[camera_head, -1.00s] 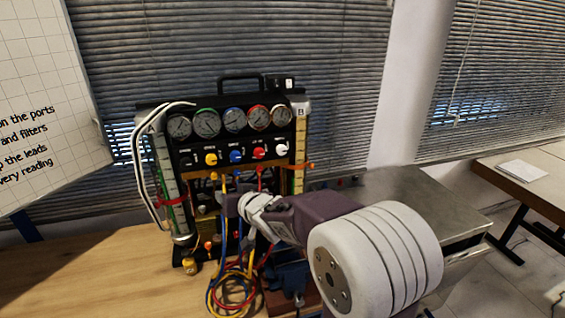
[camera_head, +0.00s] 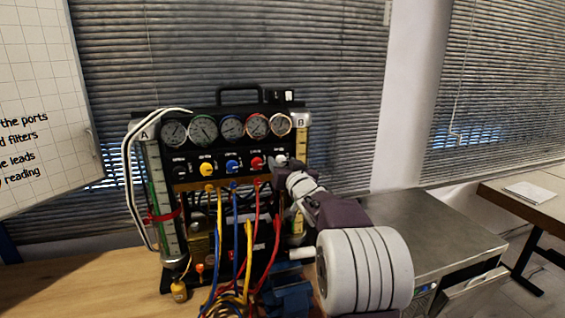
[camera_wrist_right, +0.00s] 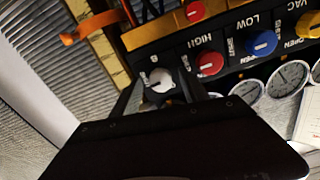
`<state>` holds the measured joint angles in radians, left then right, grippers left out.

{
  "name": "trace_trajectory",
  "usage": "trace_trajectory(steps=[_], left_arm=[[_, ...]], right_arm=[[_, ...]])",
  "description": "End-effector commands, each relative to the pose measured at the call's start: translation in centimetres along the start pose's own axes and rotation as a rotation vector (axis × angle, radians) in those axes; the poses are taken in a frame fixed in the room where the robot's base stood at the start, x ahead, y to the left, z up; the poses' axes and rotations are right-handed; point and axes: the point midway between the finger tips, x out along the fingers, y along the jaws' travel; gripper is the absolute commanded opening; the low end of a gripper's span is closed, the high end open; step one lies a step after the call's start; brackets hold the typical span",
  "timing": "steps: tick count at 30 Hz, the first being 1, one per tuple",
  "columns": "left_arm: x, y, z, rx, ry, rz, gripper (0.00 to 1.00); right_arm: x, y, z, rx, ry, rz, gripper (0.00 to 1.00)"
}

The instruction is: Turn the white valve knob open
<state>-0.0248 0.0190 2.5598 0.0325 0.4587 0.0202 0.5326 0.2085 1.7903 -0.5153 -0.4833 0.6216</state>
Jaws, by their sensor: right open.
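The white valve knob (camera_head: 281,160) is at the right end of the knob row on the black gauge panel. In the right wrist view the white knob (camera_wrist_right: 158,80) shows between the two fingers, with a dark line across its face. My right gripper (camera_head: 284,172) is open right at the knob, its fingers on either side of it. I cannot tell whether the fingers touch it. Part of the knob is hidden by the gripper in the head view. My left gripper is not in view.
Red (camera_head: 256,163), blue (camera_head: 231,166) and yellow (camera_head: 206,169) knobs sit left of the white one, below several gauges (camera_head: 232,127). Coloured hoses (camera_head: 237,240) hang in front. An orange lever (camera_wrist_right: 70,38) shows in the wrist view. A metal cabinet (camera_head: 430,225) stands at right.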

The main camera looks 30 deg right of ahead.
Motion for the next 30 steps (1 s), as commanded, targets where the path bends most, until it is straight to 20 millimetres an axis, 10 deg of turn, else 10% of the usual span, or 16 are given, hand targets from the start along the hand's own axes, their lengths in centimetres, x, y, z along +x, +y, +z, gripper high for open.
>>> trace_trajectory(steps=[10, 16, 30], left_arm=[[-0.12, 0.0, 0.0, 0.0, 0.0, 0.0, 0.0], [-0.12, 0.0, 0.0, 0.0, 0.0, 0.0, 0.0], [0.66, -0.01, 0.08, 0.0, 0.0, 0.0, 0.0]], right_arm=[[0.83, -0.05, 0.04, 0.0, 0.0, -0.001, 0.52], [0.81, -0.04, 0.04, 0.0, 0.0, -0.001, 0.0], [0.8, 0.0, 0.25, -0.117, -0.001, 0.0, 0.0]])
